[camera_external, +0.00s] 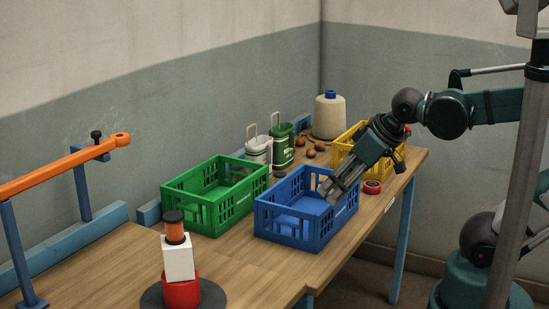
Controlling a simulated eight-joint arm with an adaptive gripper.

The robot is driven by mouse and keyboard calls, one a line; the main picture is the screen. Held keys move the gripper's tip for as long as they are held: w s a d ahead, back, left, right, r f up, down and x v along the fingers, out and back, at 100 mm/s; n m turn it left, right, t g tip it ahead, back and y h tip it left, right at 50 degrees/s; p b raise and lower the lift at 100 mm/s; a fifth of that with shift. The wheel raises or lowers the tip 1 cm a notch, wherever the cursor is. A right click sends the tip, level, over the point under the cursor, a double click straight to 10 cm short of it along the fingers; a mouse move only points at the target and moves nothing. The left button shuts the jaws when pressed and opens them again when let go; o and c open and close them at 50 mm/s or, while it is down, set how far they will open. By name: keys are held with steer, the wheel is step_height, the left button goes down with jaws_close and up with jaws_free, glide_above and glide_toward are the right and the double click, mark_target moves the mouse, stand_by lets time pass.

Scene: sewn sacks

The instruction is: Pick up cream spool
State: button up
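The cream spool (329,118) is a large, upright, rounded thing with a blue top. It stands at the far end of the table, near the wall corner, behind the crates. My gripper (328,193) points down and left over the blue crate (291,227), in front of the spool and apart from it. Its grey fingers show side-on at the crate's right part. I see nothing held between them, but I cannot tell how far apart they are.
A green crate (199,214) stands left of the blue one; a yellow crate (343,163) is behind my arm. White (258,152) and green (283,148) canisters and several brown round things (312,152) lie near the spool. A stack with a red base (181,291) stands in front.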

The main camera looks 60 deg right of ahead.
steer(key=w+d+r+m+g+p, duration=0.2)
steer(key=w+d+r+m+p, duration=0.3)
steer(key=w, duration=0.4)
steer(key=m+g+p, duration=0.5)
steer(key=m+p, duration=0.6)
steer(key=m, duration=0.1)
glide_above(280, 174)
step_height(280, 174, down, 8)
steer(key=shift+w+d+f+m, duration=0.15)
steer(key=shift+f+m, duration=0.15)
steer(key=shift+f, duration=0.3)
steer(key=shift+f+b, duration=0.6)
steer(key=shift+f, duration=2.8)
